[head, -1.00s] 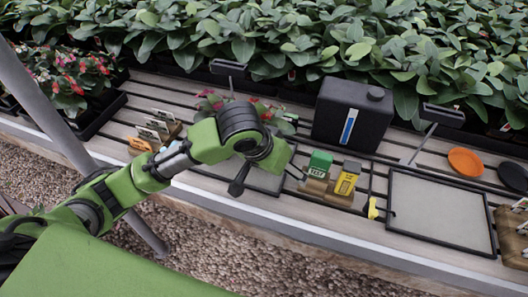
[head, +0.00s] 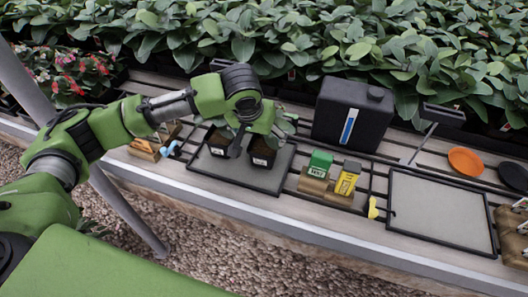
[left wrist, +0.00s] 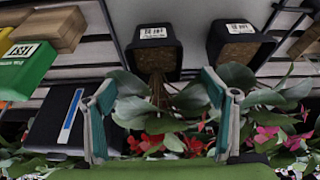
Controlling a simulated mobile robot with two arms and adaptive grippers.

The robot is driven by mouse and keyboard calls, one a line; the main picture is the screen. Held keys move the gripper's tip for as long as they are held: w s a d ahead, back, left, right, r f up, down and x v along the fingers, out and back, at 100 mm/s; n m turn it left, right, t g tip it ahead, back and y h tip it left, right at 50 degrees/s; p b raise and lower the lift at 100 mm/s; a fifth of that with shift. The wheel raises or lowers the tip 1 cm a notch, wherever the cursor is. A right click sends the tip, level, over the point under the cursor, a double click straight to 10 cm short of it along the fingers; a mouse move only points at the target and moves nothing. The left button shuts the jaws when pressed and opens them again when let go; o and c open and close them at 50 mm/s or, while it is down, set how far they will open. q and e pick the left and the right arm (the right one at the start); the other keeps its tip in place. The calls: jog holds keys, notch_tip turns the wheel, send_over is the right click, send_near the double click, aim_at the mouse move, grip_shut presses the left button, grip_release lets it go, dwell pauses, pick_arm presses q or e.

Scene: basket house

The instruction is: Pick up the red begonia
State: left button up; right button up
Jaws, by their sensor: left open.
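Two potted plants in black pots with white labels stand on a grey tray (head: 218,167). The red begonia (left wrist: 153,50) shows in the left wrist view with red flowers; its pot (head: 262,153) is the right one in the head view. The other plant (left wrist: 240,42) has pink flowers. My left gripper (head: 247,132) is above and in front of the pots and hides most of their leaves. In the left wrist view its open fingers (left wrist: 158,88) stand on either side of the red begonia's stems and leaves, apart from the pot. Contact with leaves cannot be told.
A black jug (head: 350,118) and small green (head: 320,162) and yellow boxes (head: 347,180) stand right of the pots. An empty grey tray (head: 440,212) lies farther right. Dense leafy plants (head: 300,40) fill the back; other flowers (head: 75,80) are at left.

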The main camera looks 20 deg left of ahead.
aim_at(265, 146)
pick_arm(q)
jog(key=shift+d+x, duration=0.2)
jog(key=shift+x, duration=1.3)
jog(key=shift+d+x, duration=0.15)
jog(key=shift+x, duration=1.4)
jog(key=shift+r, duration=0.15)
jog(key=c, duration=1.4)
